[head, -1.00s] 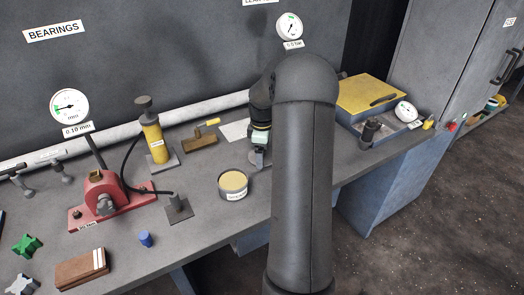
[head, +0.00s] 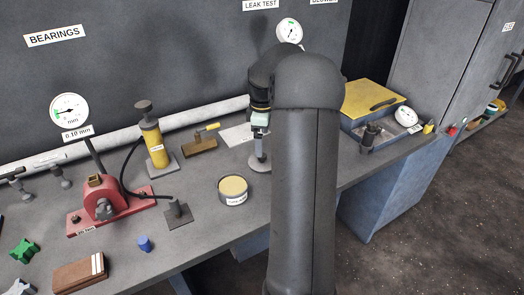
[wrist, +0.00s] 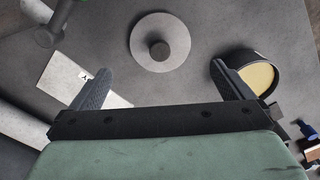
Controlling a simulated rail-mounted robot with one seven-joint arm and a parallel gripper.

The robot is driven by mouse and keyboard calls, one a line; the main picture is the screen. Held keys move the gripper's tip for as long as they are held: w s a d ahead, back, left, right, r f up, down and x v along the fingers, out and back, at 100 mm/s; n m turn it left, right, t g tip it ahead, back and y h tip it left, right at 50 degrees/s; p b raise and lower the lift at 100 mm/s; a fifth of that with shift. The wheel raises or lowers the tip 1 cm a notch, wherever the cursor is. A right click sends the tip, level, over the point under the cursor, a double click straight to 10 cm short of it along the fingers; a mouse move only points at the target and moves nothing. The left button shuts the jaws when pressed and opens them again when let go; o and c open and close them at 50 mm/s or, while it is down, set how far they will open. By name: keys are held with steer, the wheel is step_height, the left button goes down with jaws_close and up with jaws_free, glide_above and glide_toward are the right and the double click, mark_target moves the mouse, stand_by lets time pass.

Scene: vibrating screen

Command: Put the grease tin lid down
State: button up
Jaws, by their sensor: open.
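The grease tin lid, a grey disc with a dark central knob, lies flat on the bench in the wrist view (wrist: 179,58), and it also shows in the head view (head: 259,165). My gripper (wrist: 160,72) is open and empty, its fingers spread wide with the lid visible beyond them. In the head view my gripper (head: 260,132) is above the lid, apart from it. The open grease tin (head: 233,189) with yellow grease stands in front and to the left of the lid. It also shows at the right in the wrist view (wrist: 258,76).
A white sheet (head: 236,134) lies on the bench behind the lid. A yellow-lidded blue case (head: 370,97) stands at the right. The front bench edge is close.

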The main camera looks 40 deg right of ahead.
step_height(320, 180, up, 4)
steer(key=s+a+r+m, duration=0.1)
steer(key=s+a, duration=0.2)
steer(key=a, duration=0.6)
steer(key=s+a+r+m, duration=0.1)
steer(key=s+a+m, duration=0.15)
steer(key=a, duration=0.65)
steer(key=s+a+f+m, duration=0.2)
steer(key=s+a+f, duration=0.1)
steer(key=s+a, duration=0.4)
steer(key=s+a+f+m, duration=0.2)
steer(key=s+a, duration=0.4)
steer(key=s, duration=0.5)
steer(key=shift+s+a+f+m, duration=0.2)
steer(key=shift+a+f+m, duration=0.15)
steer(key=shift+f, duration=0.4)
